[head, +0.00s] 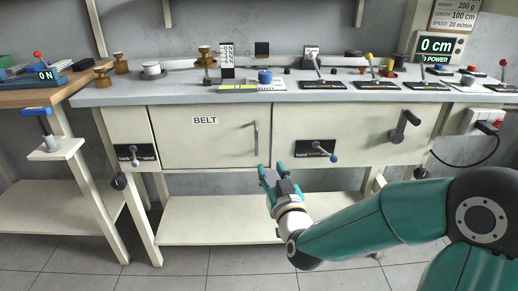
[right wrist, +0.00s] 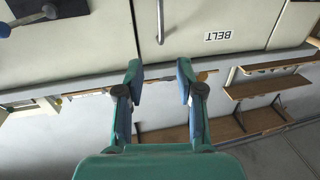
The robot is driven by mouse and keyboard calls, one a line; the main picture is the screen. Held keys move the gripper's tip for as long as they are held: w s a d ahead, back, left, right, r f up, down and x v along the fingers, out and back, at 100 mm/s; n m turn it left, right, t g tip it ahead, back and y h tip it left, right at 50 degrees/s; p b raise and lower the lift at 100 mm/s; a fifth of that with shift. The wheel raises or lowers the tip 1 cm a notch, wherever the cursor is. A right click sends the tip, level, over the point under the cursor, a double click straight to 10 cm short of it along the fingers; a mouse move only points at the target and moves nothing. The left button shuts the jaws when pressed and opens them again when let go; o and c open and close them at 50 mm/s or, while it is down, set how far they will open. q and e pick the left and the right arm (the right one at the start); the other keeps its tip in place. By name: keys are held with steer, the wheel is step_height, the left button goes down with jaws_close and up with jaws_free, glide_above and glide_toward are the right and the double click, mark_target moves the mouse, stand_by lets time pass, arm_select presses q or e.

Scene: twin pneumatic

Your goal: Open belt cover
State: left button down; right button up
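The belt cover (head: 195,140) is a cream panel labelled BELT on the bench front, with a vertical grey bar handle (head: 256,138) at its right side. It looks closed. In the right wrist view the cover (right wrist: 210,22) appears upside down, with the handle (right wrist: 161,22) above the fingers. My right gripper (head: 274,172) is below and slightly right of the handle, apart from it. In the right wrist view its two fingers (right wrist: 157,84) are spread with nothing between them. My left gripper is in neither view.
To the right of the cover is a black lever (head: 316,149) with a blue knob, near my gripper. A crank (head: 404,127) sits farther right. A lower shelf (head: 215,220) lies under the bench. Levers and weights crowd the bench top (head: 190,95).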

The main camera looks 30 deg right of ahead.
mark_target(257, 140)
steer(key=b+x, duration=0.1)
steer(key=x, duration=1.5)
steer(key=shift+w, duration=0.2)
jaws_close()
